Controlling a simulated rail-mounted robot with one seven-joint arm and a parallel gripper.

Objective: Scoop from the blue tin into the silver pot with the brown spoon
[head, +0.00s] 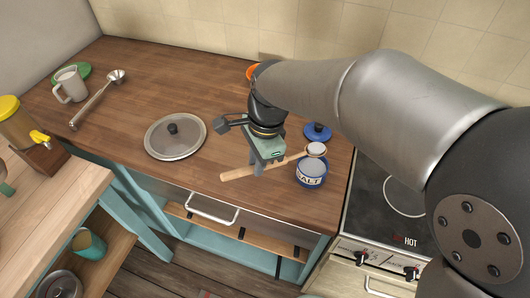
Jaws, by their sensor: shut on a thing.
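The blue tin (311,181), marked SALT, stands uncovered on the wooden counter near its right front edge, with pale contents inside. The brown spoon (238,174) is held by my gripper (259,165), which is shut on its handle. The spoon's handle points left and its bowl (316,149) is at the back rim of the tin, looking raised above it. The inside of the spoon's bowl looks pale; I cannot tell whether it holds anything. I cannot make out an open silver pot; a round silver lid (172,143) with a black knob lies left of my gripper.
A blue lid (317,132) lies behind the tin. A metal ladle (93,101) and a mug (71,85) are at the back left. A stove (376,213) adjoins the counter on the right. The counter between the ladle and silver lid is clear. My arm hides the back right.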

